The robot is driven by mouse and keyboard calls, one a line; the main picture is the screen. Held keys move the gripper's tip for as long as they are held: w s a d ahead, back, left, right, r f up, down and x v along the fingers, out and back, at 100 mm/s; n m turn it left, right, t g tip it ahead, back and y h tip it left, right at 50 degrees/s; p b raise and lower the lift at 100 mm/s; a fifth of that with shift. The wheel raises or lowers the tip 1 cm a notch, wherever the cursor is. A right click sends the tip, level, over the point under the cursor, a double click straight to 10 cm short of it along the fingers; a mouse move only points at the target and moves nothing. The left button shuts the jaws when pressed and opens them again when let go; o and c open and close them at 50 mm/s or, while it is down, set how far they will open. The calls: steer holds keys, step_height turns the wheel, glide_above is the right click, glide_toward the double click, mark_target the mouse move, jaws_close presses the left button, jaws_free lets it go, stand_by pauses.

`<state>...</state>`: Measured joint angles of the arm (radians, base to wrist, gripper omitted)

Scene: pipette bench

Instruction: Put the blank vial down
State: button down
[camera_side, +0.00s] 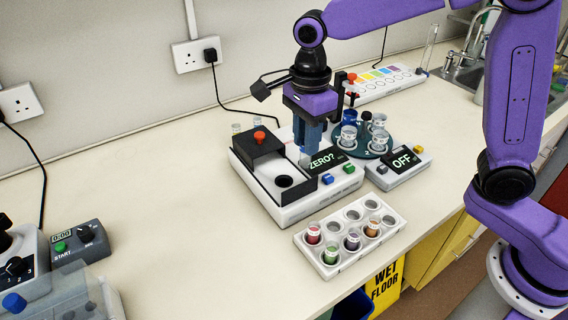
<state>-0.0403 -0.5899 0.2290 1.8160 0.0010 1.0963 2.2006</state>
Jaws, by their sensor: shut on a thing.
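My gripper (308,147) has blue fingers pointing down. It is shut on the blank vial (305,161), a small clear thing at the fingertips. Most of the vial is hidden by the fingers, and it is hard to make out against the pale surface. The gripper is above the back right part of a white instrument (296,207) whose display reads "ZERO?" (326,159). The instrument has a black well area with a round dark hole (284,181), in front and left of the fingertips. A black cover with a red knob (259,137) stands at its left.
A white rack (312,263) with coloured vials and empty holes stands in front. A round dark green holder (345,151) with clear vials and a box reading "OFF" (402,160) stand to the right. Bare bench (170,200) lies to the left.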

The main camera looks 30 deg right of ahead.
steer(key=shift+w+a+f, duration=0.35)
steer(key=shift+w+f, duration=0.4)
steer(key=shift+f, duration=0.75)
steer(key=shift+w+a+f, duration=0.4)
steer(key=shift+w+f, duration=0.3)
steer(key=shift+f, duration=0.75)
steer(key=shift+w+a+f, duration=0.35)
steer(key=shift+w+f, duration=0.4)
steer(key=shift+f, duration=0.75)
steer(key=shift+f, duration=0.4)
steer(key=c, duration=0.9)
jaws_free()
steer(key=shift+r, duration=0.1)
